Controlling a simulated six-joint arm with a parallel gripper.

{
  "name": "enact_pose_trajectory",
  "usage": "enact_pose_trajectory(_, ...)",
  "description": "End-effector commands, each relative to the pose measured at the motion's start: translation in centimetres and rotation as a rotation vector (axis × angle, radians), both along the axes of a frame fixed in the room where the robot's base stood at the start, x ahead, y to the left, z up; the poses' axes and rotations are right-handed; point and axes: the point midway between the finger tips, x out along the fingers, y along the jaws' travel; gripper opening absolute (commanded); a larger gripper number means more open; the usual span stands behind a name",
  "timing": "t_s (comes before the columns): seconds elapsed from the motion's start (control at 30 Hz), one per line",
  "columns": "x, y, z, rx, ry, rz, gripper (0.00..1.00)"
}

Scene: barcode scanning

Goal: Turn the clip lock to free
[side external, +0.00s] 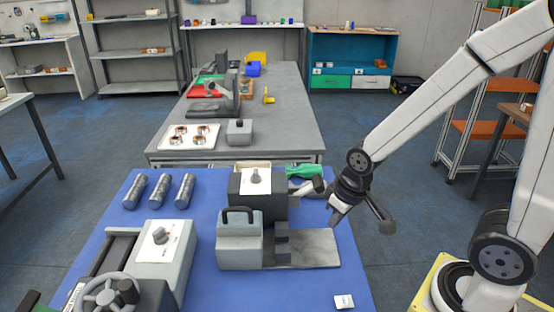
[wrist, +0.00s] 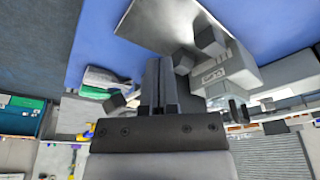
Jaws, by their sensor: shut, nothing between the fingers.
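My gripper (side external: 336,217) hangs above the right part of the blue work mat, beside the metal plate, touching nothing that I can see. Its fingers (wrist: 161,62) are together and empty in the wrist view. A dark box with a white top bears a small grey knob (side external: 256,176), to the left of my gripper. A second knob (side external: 160,236) sits on a white-topped grey unit at the left. A grey block with a dark handle (side external: 240,240) stands at the left end of the metal plate (side external: 308,250).
A green-handled item (side external: 305,171) lies behind my gripper, next to a light and dark tool. Several grey cylinders (side external: 160,190) lie at the back left of the blue mat (side external: 110,225). A small white card (side external: 344,301) lies at the front right. The mat's right edge is near.

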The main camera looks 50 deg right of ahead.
Motion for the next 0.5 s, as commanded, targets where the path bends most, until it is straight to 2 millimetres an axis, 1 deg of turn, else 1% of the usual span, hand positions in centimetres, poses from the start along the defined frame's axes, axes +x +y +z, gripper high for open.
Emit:
enact_pose_trajectory(0.03,0.0,0.0,0.0,0.000,0.000,0.000,0.10)
enact_pose_trajectory(0.07,0.0,0.0,0.0,0.000,0.000,0.000,0.19)
enact_pose_trajectory(0.1,0.1,0.0,0.0,0.000,0.000,-0.002,0.32)
enact_pose_trajectory(0.17,0.3,0.0,0.1,0.001,0.001,-0.006,0.51)
enact_pose_trajectory(0.2,0.5,0.0,0.2,0.003,0.002,-0.011,0.53)
enact_pose_trajectory(0.33,1.7,0.1,0.6,0.010,0.012,-0.042,0.53)
enact_pose_trajectory(0.47,3.9,0.1,1.4,0.022,0.029,-0.099,0.53)
enact_pose_trajectory(0.5,4.7,0.2,1.7,0.027,0.034,-0.120,0.53)
